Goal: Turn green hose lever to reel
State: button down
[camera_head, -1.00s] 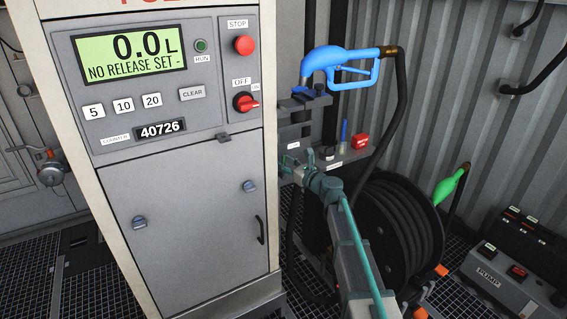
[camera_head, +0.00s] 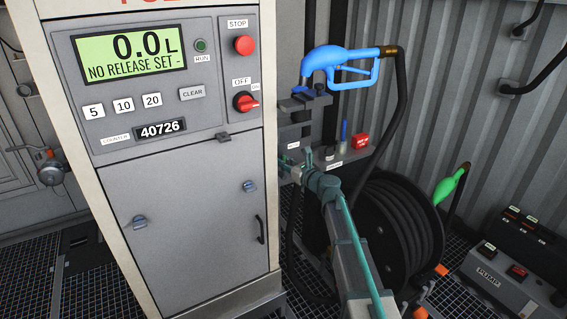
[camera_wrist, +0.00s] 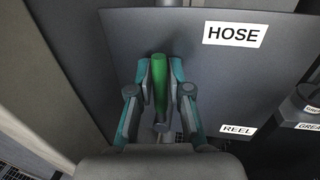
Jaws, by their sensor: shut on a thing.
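The green hose lever (camera_wrist: 159,85) shows in the wrist view as a green handle on a metal stem, in front of a dark grey panel (camera_wrist: 195,75). My gripper (camera_wrist: 159,72) is shut on the handle, with one teal finger on each side. A HOSE label (camera_wrist: 235,34) is at the panel's upper right and a REEL label (camera_wrist: 238,130) at its lower right. In the head view my gripper (camera_head: 308,160) is at the small panel beside the dispenser cabinet; the lever is too small and covered to make out there.
The grey dispenser cabinet (camera_head: 185,210) stands close on the left. A blue nozzle (camera_head: 345,68) hangs above my gripper. A black hose reel (camera_head: 405,225) lies behind my arm, with a green nozzle (camera_head: 452,185) to its right. A pump box (camera_head: 510,262) is at the lower right.

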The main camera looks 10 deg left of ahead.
jog(key=w+d+f+m+t+p, duration=0.2)
jog(key=f+m+p, duration=0.1)
jog(key=m, duration=0.7)
jog(key=w+d+f+m+t+h+p, duration=0.1)
jog(key=m+p, duration=0.4)
jog(key=m, duration=0.5)
jog(key=shift+w+d+f+t+p, duration=0.4)
jog(key=shift+d+f+t, duration=0.2)
jog(key=shift+d+f, duration=0.7)
jog(key=shift+f+m+h, duration=0.1)
jog(key=shift+m+h, duration=0.2)
jog(key=c, duration=1.1)
grip_release()
jog(key=shift+a, duration=0.1)
